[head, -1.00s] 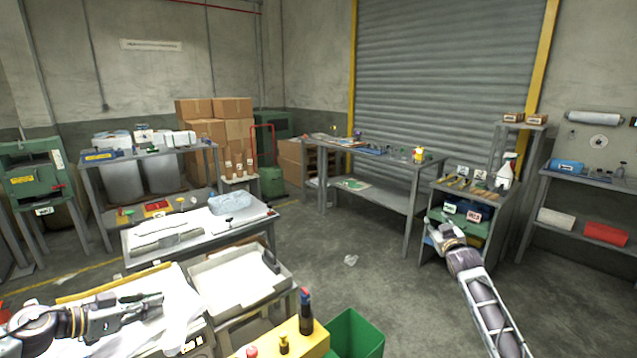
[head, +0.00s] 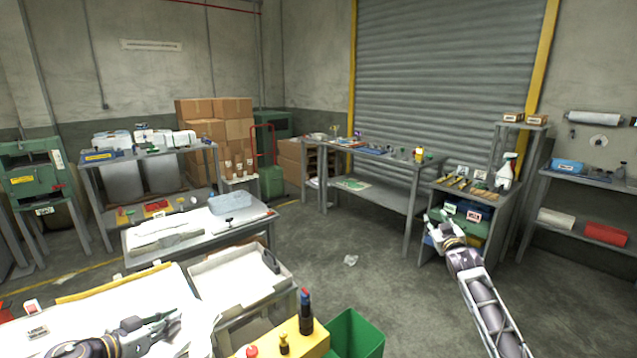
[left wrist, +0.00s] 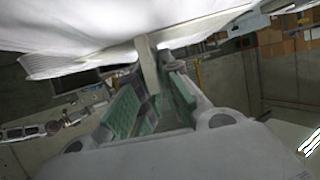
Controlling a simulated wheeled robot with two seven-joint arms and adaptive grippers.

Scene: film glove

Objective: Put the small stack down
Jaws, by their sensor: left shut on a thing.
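A small stack of thin white sheets (left wrist: 190,28) fills the top of the left wrist view, with layered edges hanging down. My left gripper (left wrist: 150,75) is shut on its edge, with the stack spreading over the fingers. In the head view, my left gripper (head: 168,325) is over the white-topped table at the lower left, with the white stack (head: 201,322) draped at its fingertips. I cannot tell whether the stack touches the surface. My right gripper (head: 440,232) is at the right, in front of the small shelf unit; its fingers are too small to read.
A grey tray (head: 283,268) with white sheets stands right of the table. A yellow block (head: 305,338) holding a dark bottle (head: 306,310) and a green bin (head: 358,335) are at the front. White cards (head: 37,332) lie at the left.

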